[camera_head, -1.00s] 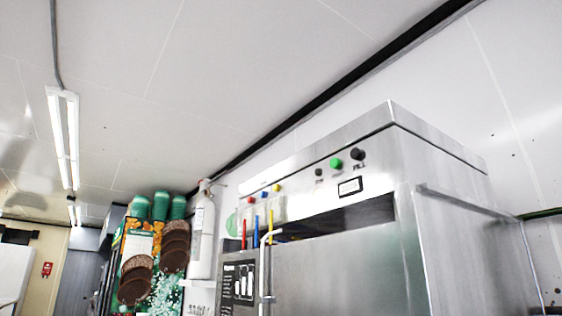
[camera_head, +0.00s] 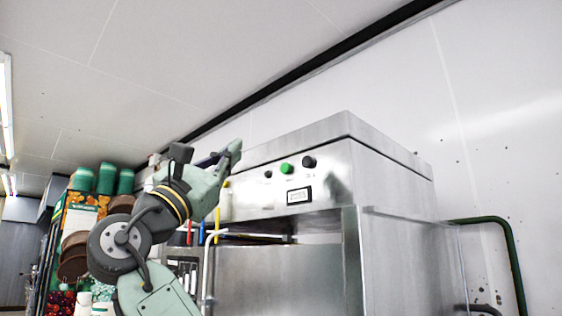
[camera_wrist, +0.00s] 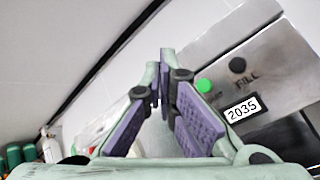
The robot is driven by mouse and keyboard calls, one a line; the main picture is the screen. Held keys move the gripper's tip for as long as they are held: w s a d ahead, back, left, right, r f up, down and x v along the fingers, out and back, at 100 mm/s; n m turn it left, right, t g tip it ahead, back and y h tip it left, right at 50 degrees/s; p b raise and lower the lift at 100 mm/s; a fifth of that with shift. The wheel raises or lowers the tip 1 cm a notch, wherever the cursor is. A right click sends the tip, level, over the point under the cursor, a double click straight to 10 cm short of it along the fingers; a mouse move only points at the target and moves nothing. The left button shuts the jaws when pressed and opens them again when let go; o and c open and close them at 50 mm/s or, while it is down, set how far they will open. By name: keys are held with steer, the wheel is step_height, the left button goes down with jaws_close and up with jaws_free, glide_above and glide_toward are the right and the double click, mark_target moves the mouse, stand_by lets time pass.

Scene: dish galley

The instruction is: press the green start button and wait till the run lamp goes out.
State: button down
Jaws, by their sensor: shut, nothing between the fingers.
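The green start button (camera_head: 287,168) is on the upper steel front of the dish machine (camera_head: 335,185), between a small dark round fitting (camera_head: 268,174) and a larger black knob (camera_head: 309,162). The wrist view also shows the green button (camera_wrist: 204,85), right of my fingers, beside the word FILL. My gripper (camera_head: 236,150) is shut and empty, raised to the left of the button in the head view and apart from it. The wrist view shows my gripper's purple-padded fingers (camera_wrist: 161,66) converging. I cannot make out a lit run lamp; the small dark fitting may be it.
A label reading 2035 (camera_wrist: 243,108) sits below the controls. A stocked shelf (camera_head: 75,225) is further left. A green pipe (camera_head: 512,255) runs at the right wall.

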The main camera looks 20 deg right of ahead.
mark_target(286, 168)
steer(key=shift+s+d+r+g, duration=0.2)
steer(key=shift+s+d+g, duration=0.1)
steer(key=shift+d+g, duration=0.1)
steer(key=w+d+p, duration=0.2)
steer(key=w+d, duration=0.1)
steer(key=d, duration=0.5)
steer(key=shift+w+d, duration=0.1)
steer(key=shift+d, duration=0.1)
stand_by(1.4)
steer(key=shift+w+d, duration=0.1)
steer(key=shift+d, duration=0.2)
steer(key=shift+w+d+p, duration=0.15)
steer(key=shift+d+p, duration=0.2)
steer(key=shift+d, duration=0.1)
stand_by(0.7)
stand_by(0.3)
steer(key=shift+s+a+b, duration=0.3)
steer(key=shift+a, duration=0.55)
